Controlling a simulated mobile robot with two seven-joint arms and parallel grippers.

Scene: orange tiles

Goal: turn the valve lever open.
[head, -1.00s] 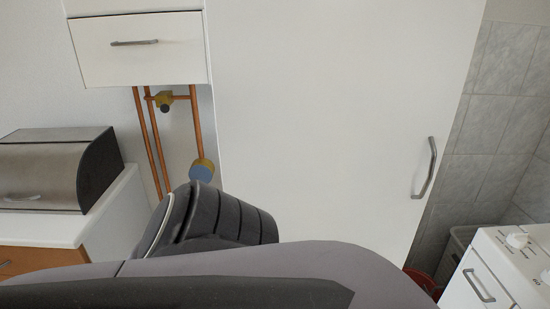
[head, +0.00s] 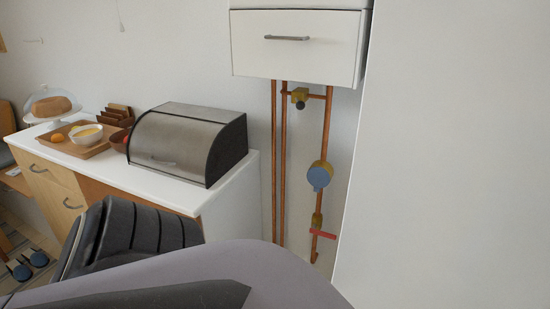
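The red valve lever (head: 323,234) sits low on the right-hand copper pipe, sticking out roughly sideways and slightly downward to the right. Its brass valve body (head: 316,219) is just above it. A round blue-faced gauge or meter (head: 319,176) is on the same pipe higher up. A small brass fitting with a dark knob (head: 299,97) joins the pipes near the top. A grey arm of mine fills the bottom left and middle foreground, below and left of the lever. Neither gripper shows.
A white counter (head: 185,196) with a steel bread box (head: 178,145) stands left of the pipes. A white wall cabinet (head: 290,45) hangs above them. A tall white cabinet panel (head: 450,150) bounds the right side. The pipes stand in the gap between.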

